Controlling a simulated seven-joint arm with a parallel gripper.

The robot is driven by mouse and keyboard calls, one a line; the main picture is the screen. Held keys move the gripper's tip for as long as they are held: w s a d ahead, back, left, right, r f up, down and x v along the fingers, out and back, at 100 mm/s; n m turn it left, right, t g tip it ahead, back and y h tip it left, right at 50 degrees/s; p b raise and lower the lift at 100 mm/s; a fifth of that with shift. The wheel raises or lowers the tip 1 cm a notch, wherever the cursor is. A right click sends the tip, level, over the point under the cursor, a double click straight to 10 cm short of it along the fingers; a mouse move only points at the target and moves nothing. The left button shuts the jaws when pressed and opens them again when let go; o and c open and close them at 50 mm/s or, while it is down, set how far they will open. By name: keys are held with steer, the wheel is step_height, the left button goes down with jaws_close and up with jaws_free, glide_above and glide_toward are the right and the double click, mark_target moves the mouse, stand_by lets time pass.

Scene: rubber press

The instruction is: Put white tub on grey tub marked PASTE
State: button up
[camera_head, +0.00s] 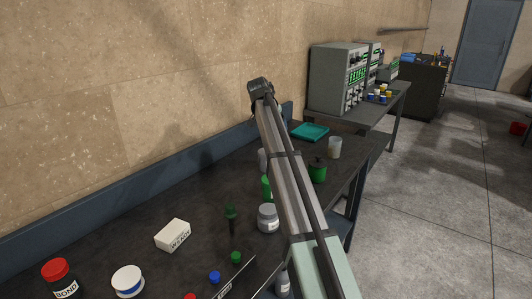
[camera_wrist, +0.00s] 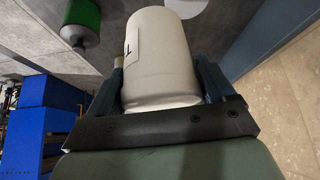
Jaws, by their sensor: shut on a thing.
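In the wrist view, my gripper (camera_wrist: 162,78) is shut on a white tub (camera_wrist: 165,55), an off-white cylinder with a partly visible label, one dark finger on each side. In the head view my own arm hides the gripper, and I cannot make out the held tub there. A grey tub (camera_head: 268,219) stands upright on the dark bench just left of my arm. I cannot read PASTE on it in this view. The held tub's height above the bench cannot be told.
On the bench (camera_head: 200,265) are a white box (camera_head: 173,235), a red-lidded BOND jar (camera_head: 60,279), a white round tub (camera_head: 128,281), a green pot (camera_head: 317,170), a pale cup (camera_head: 335,148) and a teal tray (camera_head: 310,131). The wall (camera_head: 120,90) borders the back.

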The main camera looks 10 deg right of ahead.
steer(key=w+a+r+n+y, duration=0.1)
steer(key=w+a+r+n, duration=0.1)
steer(key=w, duration=0.4)
steer(key=shift+n+t+y, duration=0.3)
steer(key=shift+n+t, duration=0.1)
steer(key=shift+n, duration=0.2)
steer(key=shift+w+f, duration=0.15)
steer(key=shift+f, duration=2.3)
steer(key=shift+w+f, duration=0.1)
steer(key=shift+f, duration=2.35)
steer(key=shift+f, duration=0.1)
steer(key=o, duration=1.2)
steer(key=v, duration=1.2)
